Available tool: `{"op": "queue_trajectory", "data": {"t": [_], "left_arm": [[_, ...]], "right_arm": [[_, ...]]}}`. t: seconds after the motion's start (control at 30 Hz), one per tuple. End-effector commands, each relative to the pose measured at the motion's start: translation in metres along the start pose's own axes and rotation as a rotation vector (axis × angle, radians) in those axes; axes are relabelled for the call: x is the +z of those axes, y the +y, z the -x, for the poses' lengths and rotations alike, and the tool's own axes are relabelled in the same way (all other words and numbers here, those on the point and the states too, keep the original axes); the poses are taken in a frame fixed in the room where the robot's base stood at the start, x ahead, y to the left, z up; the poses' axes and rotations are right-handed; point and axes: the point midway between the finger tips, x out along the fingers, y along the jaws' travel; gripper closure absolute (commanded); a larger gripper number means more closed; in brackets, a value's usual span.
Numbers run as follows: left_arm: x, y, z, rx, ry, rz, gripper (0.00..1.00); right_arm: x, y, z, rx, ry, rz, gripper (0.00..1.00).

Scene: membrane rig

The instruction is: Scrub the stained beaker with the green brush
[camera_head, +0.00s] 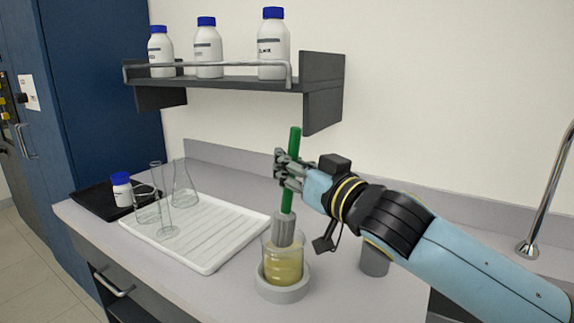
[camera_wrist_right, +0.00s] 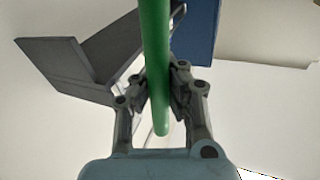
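The green brush (camera_head: 288,198) is upright, slightly tilted, with a green handle and a grey bristle head. My right gripper (camera_head: 287,168) is shut on the handle; the handle also shows between its fingers in the right wrist view (camera_wrist_right: 156,60). The bristle head (camera_head: 284,229) is at the mouth of the stained beaker (camera_head: 283,265), its lower part inside the rim. The beaker is clear glass with a yellowish stain and stands in a round grey holder (camera_head: 284,293) on the bench. Whether the bristles touch the glass wall is not clear. My left gripper is not in view.
A white ribbed drying tray (camera_head: 215,262) with clear glassware lies left of the beaker. A black tray (camera_head: 92,200) holds a small blue-capped bottle (camera_head: 122,190). A grey cup (camera_head: 374,262) stands under my right arm. A shelf (camera_head: 225,84) with three bottles hangs behind.

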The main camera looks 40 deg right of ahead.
Motion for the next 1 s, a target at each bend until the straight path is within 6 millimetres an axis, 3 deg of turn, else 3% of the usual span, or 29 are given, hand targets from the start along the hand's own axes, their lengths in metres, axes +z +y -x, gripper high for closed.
{"op": "queue_trajectory", "data": {"t": [0.03,0.57,1.0], "left_arm": [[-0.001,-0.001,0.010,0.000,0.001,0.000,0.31],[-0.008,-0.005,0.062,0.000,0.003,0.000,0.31],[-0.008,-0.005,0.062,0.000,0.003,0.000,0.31]], "right_arm": [[-0.011,-0.001,-0.001,0.000,0.001,0.000,1.00],[-0.067,-0.006,-0.005,0.000,0.001,0.000,1.00],[-0.068,-0.006,-0.005,0.000,0.000,0.000,1.00]]}}
